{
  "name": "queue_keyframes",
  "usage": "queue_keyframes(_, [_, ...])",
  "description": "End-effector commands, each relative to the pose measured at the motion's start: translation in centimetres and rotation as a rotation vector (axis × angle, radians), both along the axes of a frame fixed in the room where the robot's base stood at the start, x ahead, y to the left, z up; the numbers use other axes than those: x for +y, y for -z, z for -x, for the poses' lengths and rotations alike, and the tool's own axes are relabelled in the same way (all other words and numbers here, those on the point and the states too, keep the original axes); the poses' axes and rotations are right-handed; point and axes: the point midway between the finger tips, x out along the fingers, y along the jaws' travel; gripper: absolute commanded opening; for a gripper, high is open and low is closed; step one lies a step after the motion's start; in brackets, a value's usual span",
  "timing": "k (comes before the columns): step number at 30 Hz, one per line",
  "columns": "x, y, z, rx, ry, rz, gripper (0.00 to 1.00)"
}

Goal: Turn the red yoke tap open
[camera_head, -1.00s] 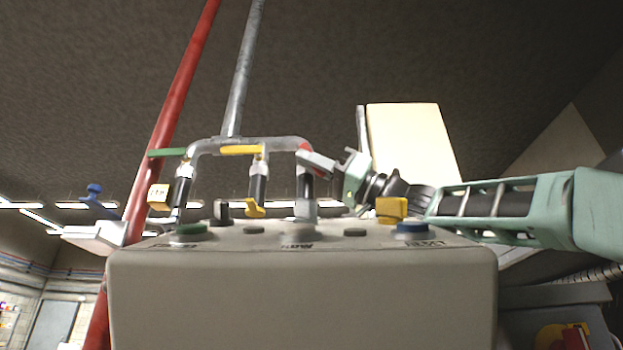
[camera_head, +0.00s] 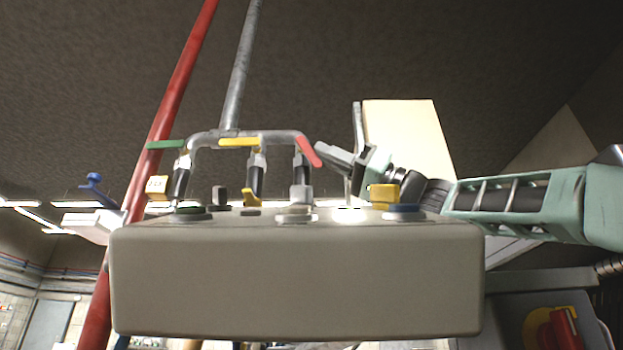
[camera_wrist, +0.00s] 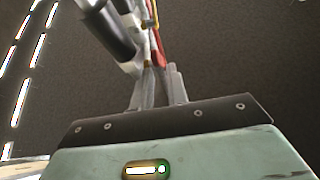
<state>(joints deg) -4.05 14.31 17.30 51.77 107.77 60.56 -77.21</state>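The red yoke tap's handle (camera_head: 309,151) is at the right end of the grey pipe yoke (camera_head: 265,136) in the head view, slanting down to the right over a valve with a dark hose (camera_head: 302,173). My gripper (camera_head: 320,150) is just right of the handle, its grey fingers pointing left towards it. In the wrist view, the red handle (camera_wrist: 158,45) shows just beyond the fingertips, partly hidden by them. The fingers (camera_wrist: 160,85) stand slightly apart with a narrow gap and nothing clearly held. I cannot tell whether they touch the handle.
A yellow handle (camera_head: 239,142) and a green handle (camera_head: 166,144) sit on the same yoke. Below is a grey-beige box (camera_head: 295,285) with several knobs and a yellow block (camera_head: 384,193) on top. A red pipe (camera_head: 170,110) rises at left; a cream panel (camera_head: 408,135) stands behind my wrist.

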Motion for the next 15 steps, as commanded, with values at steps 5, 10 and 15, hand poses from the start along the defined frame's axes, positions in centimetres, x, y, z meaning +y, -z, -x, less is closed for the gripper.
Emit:
queue_keyframes(5, [-4.3, 0.2, 0.1, -0.003, 0.006, -0.001, 0.15])
queue_keyframes(10, [-7.3, 0.1, 0.3, -0.002, 0.002, -0.001, 0.15])
queue_keyframes(15, [-8.9, 0.0, 0.4, -0.001, 0.001, 0.000, 0.15])
